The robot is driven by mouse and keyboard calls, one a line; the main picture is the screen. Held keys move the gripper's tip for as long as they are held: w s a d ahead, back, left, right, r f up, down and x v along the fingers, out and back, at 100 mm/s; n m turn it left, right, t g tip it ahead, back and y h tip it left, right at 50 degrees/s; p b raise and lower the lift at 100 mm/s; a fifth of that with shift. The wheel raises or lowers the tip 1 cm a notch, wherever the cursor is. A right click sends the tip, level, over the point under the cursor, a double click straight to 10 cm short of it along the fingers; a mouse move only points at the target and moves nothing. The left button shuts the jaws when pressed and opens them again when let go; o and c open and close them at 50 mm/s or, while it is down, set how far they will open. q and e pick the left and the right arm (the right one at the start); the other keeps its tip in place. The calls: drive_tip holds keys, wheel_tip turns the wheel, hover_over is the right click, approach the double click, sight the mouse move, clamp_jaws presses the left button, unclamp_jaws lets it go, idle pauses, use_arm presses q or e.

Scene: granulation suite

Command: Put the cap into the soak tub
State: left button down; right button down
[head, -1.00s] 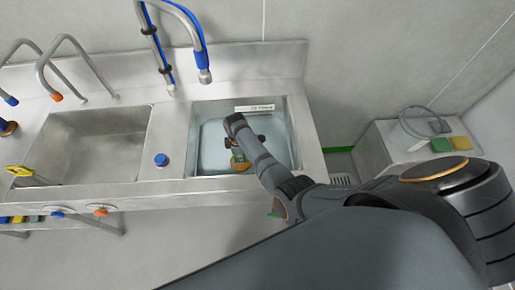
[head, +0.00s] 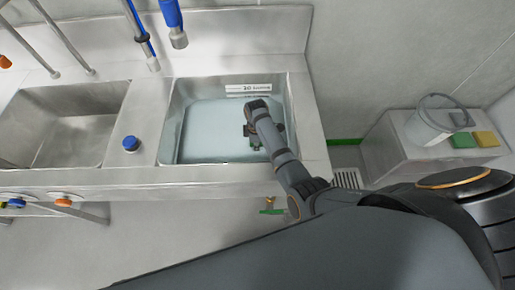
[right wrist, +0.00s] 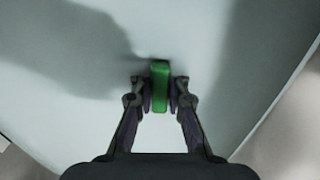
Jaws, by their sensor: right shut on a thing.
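The soak tub (head: 200,152) is the right-hand basin, with a pale blue-grey inside and a white label strip at its back. My right gripper (head: 254,136) is over the right part of this basin. It is shut on a small green piece (head: 256,145), taken as the cap. In the right wrist view the green piece (right wrist: 160,86) stands upright between the two fingertips (right wrist: 160,97), with the pale basin behind it. The gap between piece and basin floor is hard to tell. My left gripper is out of view.
An empty steel sink (head: 75,130) lies to the left. A blue knob-like piece (head: 130,144) sits on the ledge between the basins. Taps and a blue spray hose (head: 172,15) hang behind. A clear bucket (head: 428,125) and green and yellow sponges (head: 463,140) stand on a side cabinet.

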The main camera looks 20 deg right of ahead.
drive_tip(key=shift+w+a, duration=0.1)
drive_tip(key=shift+a, duration=0.2)
drive_tip(key=shift+d, duration=0.1)
drive_tip(key=c, duration=1.4)
unclamp_jaws()
drive_tip(key=shift+f, duration=0.1)
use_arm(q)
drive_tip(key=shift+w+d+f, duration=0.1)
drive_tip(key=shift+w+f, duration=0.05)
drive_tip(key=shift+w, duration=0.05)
use_arm(e)
drive_tip(key=shift+o, duration=0.3)
